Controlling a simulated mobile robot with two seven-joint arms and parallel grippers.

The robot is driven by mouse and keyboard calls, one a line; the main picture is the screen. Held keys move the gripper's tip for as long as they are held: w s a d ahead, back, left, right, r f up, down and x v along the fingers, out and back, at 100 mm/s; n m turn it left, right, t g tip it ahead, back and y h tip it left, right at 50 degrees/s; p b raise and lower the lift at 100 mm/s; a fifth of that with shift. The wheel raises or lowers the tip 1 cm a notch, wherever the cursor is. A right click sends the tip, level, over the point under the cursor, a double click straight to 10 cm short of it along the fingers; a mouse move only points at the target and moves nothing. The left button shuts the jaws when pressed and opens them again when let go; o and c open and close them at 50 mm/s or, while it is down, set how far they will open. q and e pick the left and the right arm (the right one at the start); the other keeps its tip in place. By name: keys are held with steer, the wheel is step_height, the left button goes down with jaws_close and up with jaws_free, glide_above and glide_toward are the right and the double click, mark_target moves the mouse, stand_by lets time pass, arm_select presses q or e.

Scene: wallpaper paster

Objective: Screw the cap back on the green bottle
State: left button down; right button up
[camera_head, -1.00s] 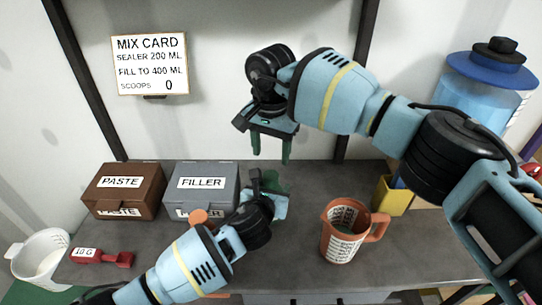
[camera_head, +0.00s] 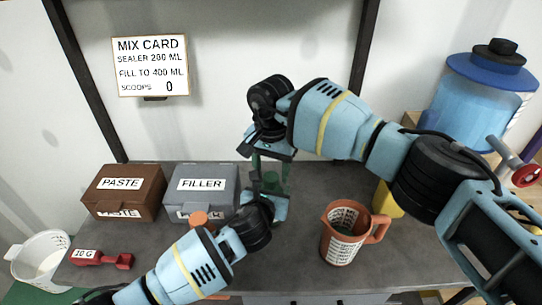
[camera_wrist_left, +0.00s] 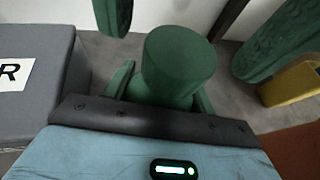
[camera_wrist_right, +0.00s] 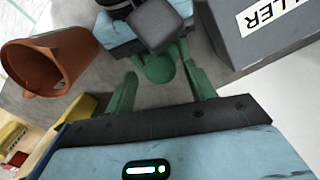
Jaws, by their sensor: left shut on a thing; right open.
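The green bottle (camera_wrist_left: 165,90) stands upright in my left gripper (camera_wrist_left: 160,92), which is shut on it. Its wide, flat-topped green upper end (camera_wrist_left: 180,62) looks like the cap; I cannot tell whether it is screwed tight. In the head view the bottle (camera_head: 270,182) is partly hidden by my grippers. My right gripper (camera_head: 271,172) is open and points down over the bottle. In the right wrist view its fingers (camera_wrist_right: 163,88) lie on either side of the bottle's round top (camera_wrist_right: 160,68), apparently apart from it.
The brown PASTE box (camera_head: 122,195) and grey FILLER box (camera_head: 205,178) stand left of the bottle. An orange measuring jug (camera_head: 340,245) and a yellow container (camera_head: 386,200) stand to the right. A red scoop (camera_head: 100,259) lies at the left edge.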

steer(key=shift+f, duration=0.9)
steer(key=c, duration=1)
steer(key=shift+m, duration=1.7)
steer(key=o, duration=1.1)
